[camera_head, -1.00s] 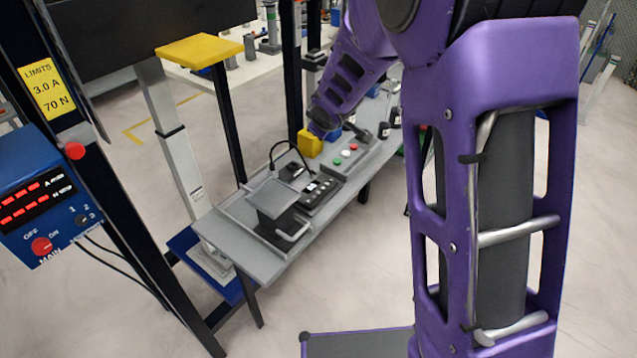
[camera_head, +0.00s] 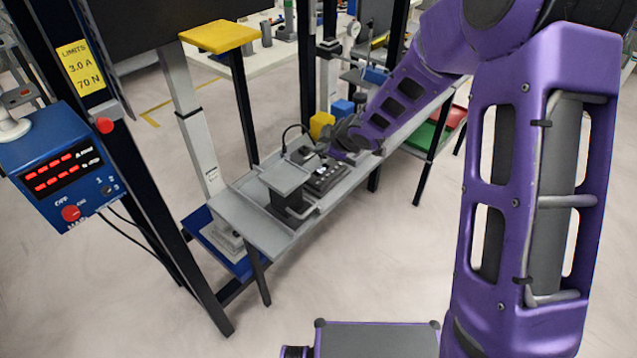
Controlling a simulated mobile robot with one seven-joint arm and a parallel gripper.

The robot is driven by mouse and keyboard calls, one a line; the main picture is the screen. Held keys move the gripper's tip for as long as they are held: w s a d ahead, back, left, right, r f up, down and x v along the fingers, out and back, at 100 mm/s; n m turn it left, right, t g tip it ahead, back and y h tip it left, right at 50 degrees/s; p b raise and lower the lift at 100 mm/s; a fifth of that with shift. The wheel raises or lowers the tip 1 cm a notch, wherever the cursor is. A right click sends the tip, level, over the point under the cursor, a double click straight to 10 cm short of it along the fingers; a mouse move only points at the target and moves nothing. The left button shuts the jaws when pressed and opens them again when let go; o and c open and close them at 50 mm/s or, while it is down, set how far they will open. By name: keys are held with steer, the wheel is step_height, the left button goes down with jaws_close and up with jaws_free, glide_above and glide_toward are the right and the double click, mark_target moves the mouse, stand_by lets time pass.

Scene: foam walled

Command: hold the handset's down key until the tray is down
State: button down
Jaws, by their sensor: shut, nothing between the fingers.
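The handset (camera_head: 325,180) is a dark box with small pale keys, on the grey bench right of a plate-topped device. My gripper (camera_head: 328,153) is shut and empty at the far edge of the handset, pointing left and down. It covers part of the handset; I cannot tell whether its tips touch a key or which key is the down key. A yellow platform (camera_head: 219,36) sits high on a pale column (camera_head: 197,130). A grey plate (camera_head: 284,177) tops the dark device. I cannot tell for sure which of them is the tray.
The grey bench (camera_head: 255,230) has a low rim. A yellow block (camera_head: 321,124) and a blue block (camera_head: 343,108) stand behind my gripper. Green and red bins (camera_head: 428,136) are at the right. A blue power unit (camera_head: 60,170) hangs on a dark post at left.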

mark_target(318, 183)
steer(key=shift+f+b, duration=4.1)
steer(key=shift+f, duration=0.25)
steer(key=shift+f, duration=0.15)
steer(key=shift+f+b, duration=0.3)
steer(key=shift+b, duration=0.05)
steer(key=shift+f, duration=0.3)
steer(key=shift+r, duration=0.15)
stand_by(2.2)
steer(key=shift+r+p, duration=0.5)
steer(key=shift+r, duration=0.1)
